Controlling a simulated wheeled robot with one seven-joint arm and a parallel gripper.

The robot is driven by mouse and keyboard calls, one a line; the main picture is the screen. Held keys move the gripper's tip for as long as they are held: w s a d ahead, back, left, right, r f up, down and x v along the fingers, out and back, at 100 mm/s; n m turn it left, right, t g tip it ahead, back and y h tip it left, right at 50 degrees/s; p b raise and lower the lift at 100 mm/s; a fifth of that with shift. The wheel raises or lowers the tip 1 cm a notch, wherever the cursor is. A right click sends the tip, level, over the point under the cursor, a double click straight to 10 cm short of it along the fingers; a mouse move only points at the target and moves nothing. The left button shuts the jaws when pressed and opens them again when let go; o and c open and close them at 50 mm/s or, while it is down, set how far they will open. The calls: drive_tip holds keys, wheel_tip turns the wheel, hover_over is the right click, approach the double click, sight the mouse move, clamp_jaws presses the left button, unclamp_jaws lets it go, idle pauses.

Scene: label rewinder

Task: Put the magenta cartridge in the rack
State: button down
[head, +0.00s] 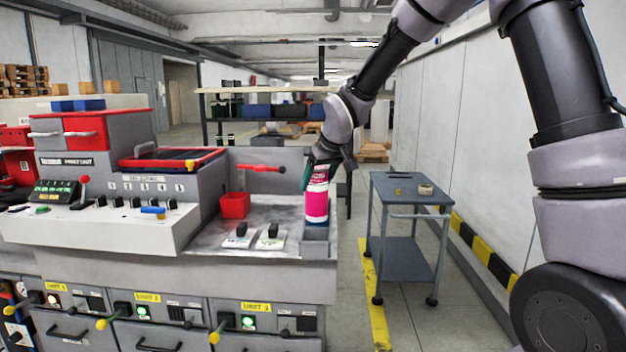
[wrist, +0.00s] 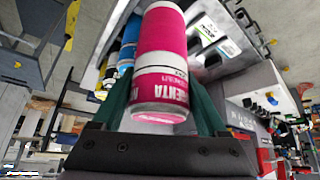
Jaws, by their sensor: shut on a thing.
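The magenta cartridge (head: 317,203) is a bright pink cylinder with a white band, held roughly upright over the right end of the grey machine top. It fills the middle of the wrist view (wrist: 162,45), its lettering facing the camera. My gripper (head: 318,168) is shut on its upper part; the green fingers (wrist: 160,105) lie on either side of it. A grey open-topped holder (head: 315,239), which looks like part of the rack, is just below the cartridge. Blue (wrist: 130,42) and black cartridges show partly behind it in the wrist view. The cartridge's lower end and any contact are unclear.
A red-handled lever (head: 262,168) stands behind. A blue-grey cart (head: 410,190) stands to the right, past a floor gap.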

sight(316, 213)
drive_tip(key=shift+a+f, duration=0.2)
drive_tip(key=shift+f, duration=4.3)
drive_tip(key=shift+f, duration=0.3)
unclamp_jaws()
